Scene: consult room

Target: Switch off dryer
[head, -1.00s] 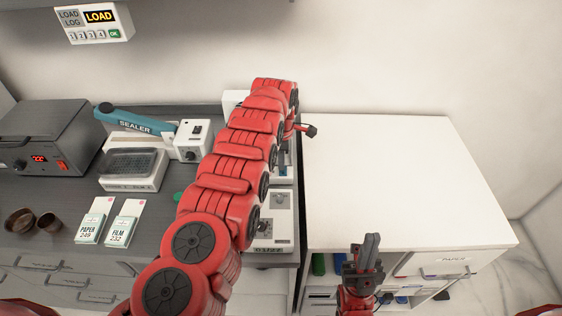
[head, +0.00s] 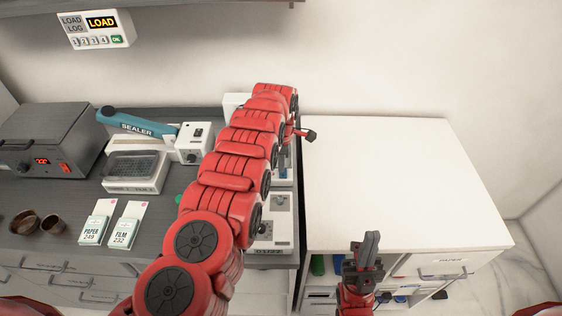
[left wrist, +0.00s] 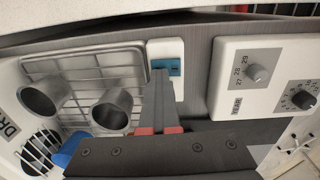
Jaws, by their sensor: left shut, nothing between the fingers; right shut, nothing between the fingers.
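In the left wrist view the dryer (left wrist: 140,53) is a pale unit with a ribbed rack. Two grey cups (left wrist: 112,108) stand on the rack. Beside the rack is a white block with a blue switch-like piece (left wrist: 173,68). My left gripper (left wrist: 160,78) is shut and empty, its tips close to this block; contact cannot be told. In the head view my left arm covers the gripper and most of the dryer. My right gripper (head: 369,244) is shut and empty in front of the white cabinet.
A white box with knobs (left wrist: 262,75) is right of my left gripper. A sealer (head: 138,126), a grey oven-like unit (head: 50,125), small bowls (head: 24,222) and PAPER and FILM packs (head: 95,230) stand left. The white cabinet top (head: 390,170) is clear.

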